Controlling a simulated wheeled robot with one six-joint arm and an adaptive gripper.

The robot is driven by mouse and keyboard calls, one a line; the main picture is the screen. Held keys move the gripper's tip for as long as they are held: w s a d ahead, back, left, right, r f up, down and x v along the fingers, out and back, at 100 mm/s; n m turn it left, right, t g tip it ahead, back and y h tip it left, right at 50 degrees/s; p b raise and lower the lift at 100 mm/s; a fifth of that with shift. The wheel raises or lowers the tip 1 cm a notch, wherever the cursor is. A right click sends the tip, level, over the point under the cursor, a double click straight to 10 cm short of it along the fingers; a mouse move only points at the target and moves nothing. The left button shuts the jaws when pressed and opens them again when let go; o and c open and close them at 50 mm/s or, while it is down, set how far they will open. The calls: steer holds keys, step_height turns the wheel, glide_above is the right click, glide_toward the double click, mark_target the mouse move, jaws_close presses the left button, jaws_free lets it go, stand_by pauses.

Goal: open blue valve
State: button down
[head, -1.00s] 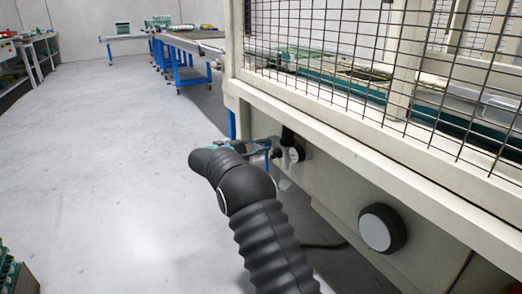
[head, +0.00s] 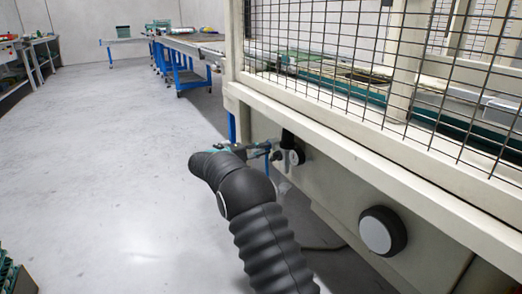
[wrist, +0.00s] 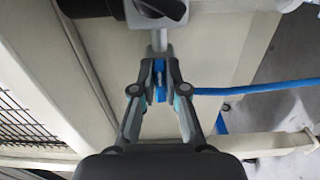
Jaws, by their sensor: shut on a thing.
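The blue valve handle (wrist: 159,80) sits in the middle of the wrist view, below a grey metal fitting. My gripper (wrist: 158,93) is shut on it, with one finger on each side. In the head view my gripper (head: 252,149) reaches the fitting on the side of the cream machine frame, beside a small round gauge (head: 297,155). My black sleeved arm hides part of it there. A blue part (head: 267,165) hangs just below the fitting in the head view.
A blue hose (wrist: 265,88) runs right from the valve area in the wrist view. The cream machine frame (head: 340,150) with wire mesh stands on the right. A large round knob (head: 382,231) sticks out of its side.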

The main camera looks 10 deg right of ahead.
steer(key=shift+d+f, duration=0.1)
steer(key=shift+d, duration=0.1)
steer(key=c, duration=1.2)
jaws_free()
steer(key=shift+d, duration=0.1)
steer(key=shift+a, duration=0.2)
steer(key=v, duration=1.2)
